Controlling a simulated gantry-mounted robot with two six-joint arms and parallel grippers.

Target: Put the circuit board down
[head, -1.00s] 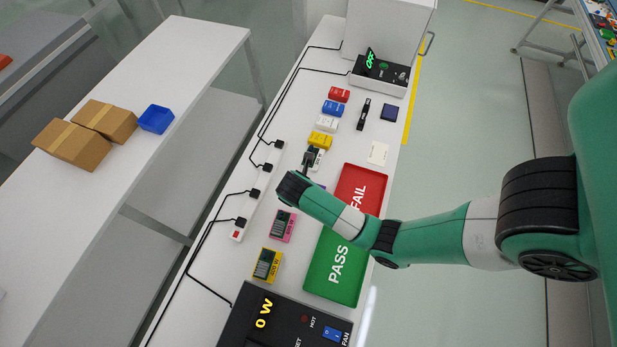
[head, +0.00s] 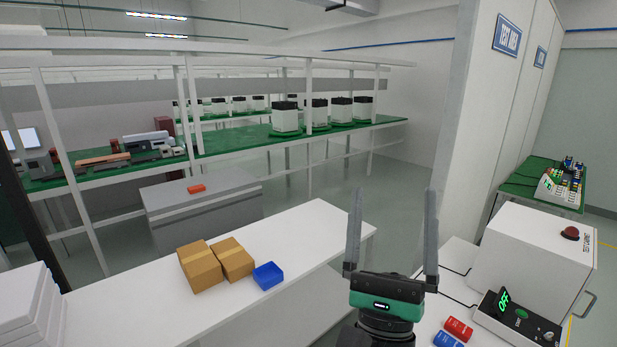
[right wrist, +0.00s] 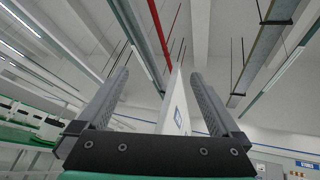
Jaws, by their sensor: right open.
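My right gripper (head: 394,192) stands raised in the head view, its two fingers pointing up and spread wide apart. It is open with nothing between the fingers. The right wrist view also shows the empty fingers (right wrist: 158,75), with the ceiling beyond them. I cannot make out a circuit board in either current view. My left gripper is not in view.
A white table below left holds two cardboard boxes (head: 200,266) and a blue bin (head: 268,275). At lower right, the bench holds a red block (head: 459,328), a blue block (head: 447,341), a black control panel (head: 519,318) and a white cabinet (head: 528,262).

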